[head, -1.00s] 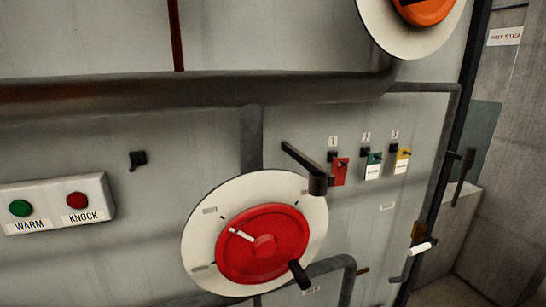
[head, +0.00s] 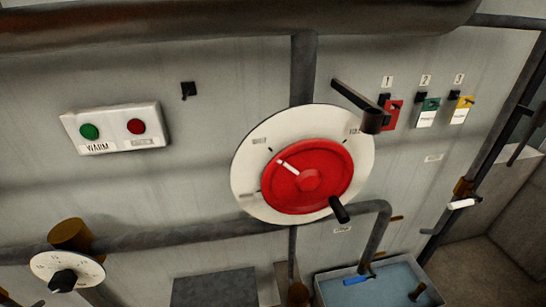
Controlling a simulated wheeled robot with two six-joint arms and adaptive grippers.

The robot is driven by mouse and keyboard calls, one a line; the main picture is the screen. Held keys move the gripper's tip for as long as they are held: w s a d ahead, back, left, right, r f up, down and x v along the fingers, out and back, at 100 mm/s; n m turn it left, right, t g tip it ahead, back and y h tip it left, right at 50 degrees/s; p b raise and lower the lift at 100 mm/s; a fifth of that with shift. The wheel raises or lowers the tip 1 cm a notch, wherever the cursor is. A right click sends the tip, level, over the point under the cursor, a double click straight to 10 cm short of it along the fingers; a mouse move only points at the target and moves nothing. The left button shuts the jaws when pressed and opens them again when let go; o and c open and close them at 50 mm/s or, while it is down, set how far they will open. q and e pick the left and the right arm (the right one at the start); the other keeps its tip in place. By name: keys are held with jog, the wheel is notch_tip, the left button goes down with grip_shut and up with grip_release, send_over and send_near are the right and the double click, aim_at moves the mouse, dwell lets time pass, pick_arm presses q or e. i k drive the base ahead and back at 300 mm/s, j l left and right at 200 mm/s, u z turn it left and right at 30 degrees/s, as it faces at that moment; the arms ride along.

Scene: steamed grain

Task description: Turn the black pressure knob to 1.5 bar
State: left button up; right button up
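A black knob (head: 64,281) sits at the centre of a round white dial (head: 92,270) at the lower left of the head view. The dial carries small marks and figures around its rim, too small to read with certainty. Where the knob points cannot be told. A brown-orange round fitting (head: 71,234) sits just above the dial, on a grey pipe. Neither of my grippers is in view.
A red wheel (head: 326,187) with a black handle sits on a white disc at the centre. A panel (head: 114,114) with green and red buttons is at upper left. Coloured tags hang at upper right. A basin of blue water (head: 390,284) stands at the lower right.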

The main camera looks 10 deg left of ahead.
aim_at(63, 282)
jog(key=j, duration=0.45)
jog(key=k+j+u, duration=0.15)
jog(key=j, duration=0.35)
jog(key=j+u, duration=0.3)
jog(key=u, duration=0.2)
jog(key=i+j+u, duration=0.1)
jog(key=j+u, duration=0.2)
jog(key=u, duration=0.2)
